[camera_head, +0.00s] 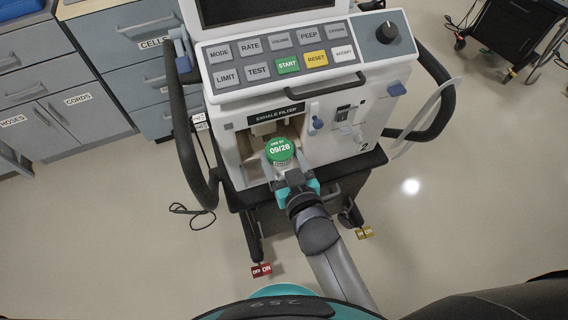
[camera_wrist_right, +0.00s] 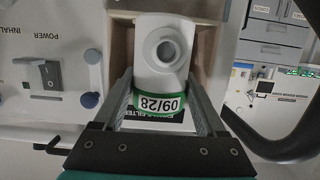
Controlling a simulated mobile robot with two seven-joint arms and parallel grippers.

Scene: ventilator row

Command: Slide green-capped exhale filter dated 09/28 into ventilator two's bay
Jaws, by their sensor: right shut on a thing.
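The exhale filter (camera_head: 280,151) has a green cap reading 09/28 and a white body. My right gripper (camera_head: 284,165) is shut on it, holding it at the open front of the bay (camera_head: 245,147) under the EXHALE FILTER label on ventilator (camera_head: 377,110) number 2. In the right wrist view, the filter (camera_wrist_right: 161,50) shows a round port and a green band with a 09/28 label between the two fingers. Tan bay walls (camera_wrist_right: 121,50) show around it there. How deep it sits, and any contact with the walls, I cannot tell. My left gripper is not in view.
The ventilator's button panel (camera_head: 283,60) overhangs the bay. Curved black handles (camera_head: 185,130) flank the machine, and a pale hose (camera_head: 422,118) hangs at its right. Red pedals (camera_head: 262,270) and yellow pedals (camera_head: 363,232) are below.

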